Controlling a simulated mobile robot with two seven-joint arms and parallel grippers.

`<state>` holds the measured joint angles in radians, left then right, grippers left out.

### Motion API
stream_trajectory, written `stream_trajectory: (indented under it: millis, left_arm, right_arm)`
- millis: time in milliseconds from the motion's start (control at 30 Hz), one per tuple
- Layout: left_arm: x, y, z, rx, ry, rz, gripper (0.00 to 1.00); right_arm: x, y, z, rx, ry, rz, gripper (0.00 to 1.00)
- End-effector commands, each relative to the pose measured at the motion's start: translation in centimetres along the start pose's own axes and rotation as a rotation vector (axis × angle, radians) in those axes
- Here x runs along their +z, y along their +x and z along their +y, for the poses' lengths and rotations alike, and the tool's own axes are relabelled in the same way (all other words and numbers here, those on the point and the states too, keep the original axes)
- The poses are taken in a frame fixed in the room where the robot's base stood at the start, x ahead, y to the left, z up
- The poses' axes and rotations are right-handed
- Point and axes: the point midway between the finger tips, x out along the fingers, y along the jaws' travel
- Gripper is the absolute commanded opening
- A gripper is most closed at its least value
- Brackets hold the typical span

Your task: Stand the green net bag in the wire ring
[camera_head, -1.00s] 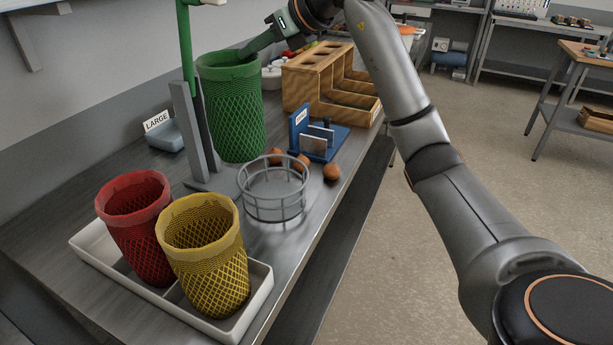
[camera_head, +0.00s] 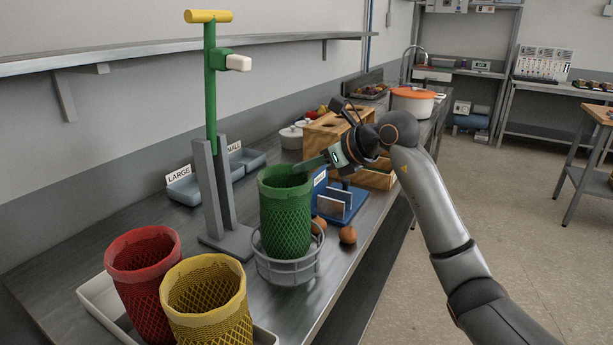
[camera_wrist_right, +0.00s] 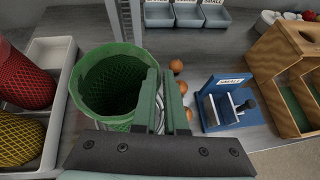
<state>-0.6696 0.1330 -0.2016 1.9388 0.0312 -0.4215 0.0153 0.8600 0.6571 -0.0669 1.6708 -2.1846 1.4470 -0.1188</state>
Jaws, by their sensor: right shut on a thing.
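The green net bag (camera_head: 286,215) is upright with its mouth open at the top. Its lower end is inside the wire ring (camera_head: 288,270), a grey round wire holder on the bench. Whether its base touches the bottom is hidden. My right gripper (camera_head: 312,165) is shut on the bag's rim, on the side toward the arm. In the right wrist view the green bag (camera_wrist_right: 108,85) shows from above, with the gripper fingers (camera_wrist_right: 160,98) at its rim; only part of the ring shows there. My left gripper is not in view.
A red net bag (camera_head: 145,275) and a yellow net bag (camera_head: 205,295) stand in a white tray (camera_head: 98,298) at the front left. A green post stand (camera_head: 212,110) is behind the ring. Brown balls (camera_head: 347,235) and a blue holder (camera_head: 345,205) lie to the right.

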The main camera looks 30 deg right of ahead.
Motion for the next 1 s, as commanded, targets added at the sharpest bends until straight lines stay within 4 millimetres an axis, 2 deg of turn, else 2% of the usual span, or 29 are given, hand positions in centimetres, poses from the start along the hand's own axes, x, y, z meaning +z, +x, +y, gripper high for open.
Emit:
stream_trajectory:
  millis: [133, 633, 667, 900, 1000]
  left_arm:
    - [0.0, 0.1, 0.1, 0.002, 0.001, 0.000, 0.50]
    - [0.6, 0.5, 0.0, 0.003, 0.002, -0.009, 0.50]
    - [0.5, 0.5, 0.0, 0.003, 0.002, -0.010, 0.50]
    - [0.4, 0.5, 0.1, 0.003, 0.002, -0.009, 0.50]
    - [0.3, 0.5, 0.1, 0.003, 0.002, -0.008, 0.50]
  right_arm:
    - [-1.3, 0.8, 0.0, 0.000, -0.001, -0.002, 0.00]
    - [-2.1, 1.2, 0.0, -0.001, -0.001, -0.001, 0.00]
    - [-1.9, 1.2, 0.0, -0.001, -0.001, -0.001, 0.13]
    - [-1.9, 1.2, 0.0, 0.000, -0.001, -0.001, 0.40]
    - [-1.9, 1.2, 0.0, 0.000, -0.001, -0.001, 0.40]
